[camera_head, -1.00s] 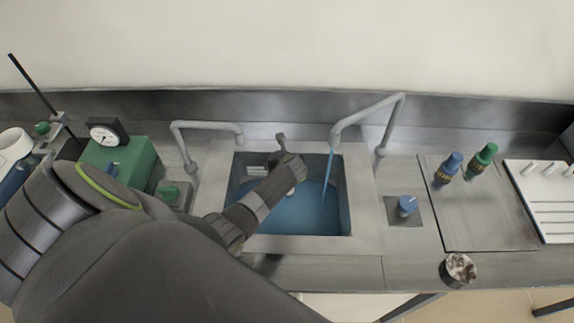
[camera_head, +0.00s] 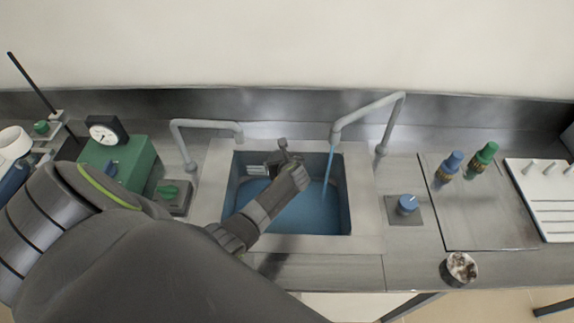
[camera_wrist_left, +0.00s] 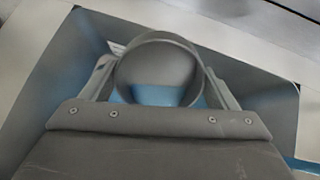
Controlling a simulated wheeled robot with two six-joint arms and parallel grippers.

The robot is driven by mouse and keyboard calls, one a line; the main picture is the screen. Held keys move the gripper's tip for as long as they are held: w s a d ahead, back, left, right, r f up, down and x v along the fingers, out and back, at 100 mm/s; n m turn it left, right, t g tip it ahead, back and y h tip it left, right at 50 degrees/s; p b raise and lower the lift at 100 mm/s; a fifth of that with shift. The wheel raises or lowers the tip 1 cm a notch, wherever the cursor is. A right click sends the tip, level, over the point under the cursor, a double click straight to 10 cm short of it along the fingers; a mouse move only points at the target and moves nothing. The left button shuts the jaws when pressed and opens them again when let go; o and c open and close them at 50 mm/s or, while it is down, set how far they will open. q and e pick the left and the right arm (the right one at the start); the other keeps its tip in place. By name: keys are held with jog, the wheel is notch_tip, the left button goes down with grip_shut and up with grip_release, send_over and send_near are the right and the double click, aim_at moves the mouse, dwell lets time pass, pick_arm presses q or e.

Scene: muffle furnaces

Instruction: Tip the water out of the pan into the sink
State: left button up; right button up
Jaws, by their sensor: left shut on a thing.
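The sink (camera_head: 215,205) is a square basin in the steel counter with blue water (camera_head: 318,215) in its bottom. My left arm reaches over it from the left. In the head view my left gripper (camera_head: 283,157) is over the basin, and my wrist hides most of what it holds. In the left wrist view the gripper (camera_wrist_left: 160,85) is shut on the round grey pan (camera_wrist_left: 157,58), whose open mouth faces the camera. Blue shows low inside the pan's mouth, below a straight edge. My right gripper is out of view.
A blue stream (camera_head: 328,172) runs from the right tap (camera_head: 368,115) into the sink. A left tap (camera_head: 205,124) and green box (camera_head: 130,155) stand left.

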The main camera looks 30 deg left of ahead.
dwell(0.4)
pick_arm(q)
jog(key=shift+s+d, duration=0.1)
jog(key=shift+d, duration=0.05)
jog(key=shift+s+d+r+t+y+b, duration=0.1)
jog(key=shift+t+y+b, duration=0.2)
jog(key=shift+b, duration=0.05)
jog(key=shift+s+d, duration=0.1)
jog(key=shift+s+d+r+y+b, duration=0.1)
jog(key=shift+s+d+y+b, duration=0.1)
jog(key=shift+d+y+b, duration=0.15)
jog(key=shift+a, duration=0.15)
dwell(0.6)
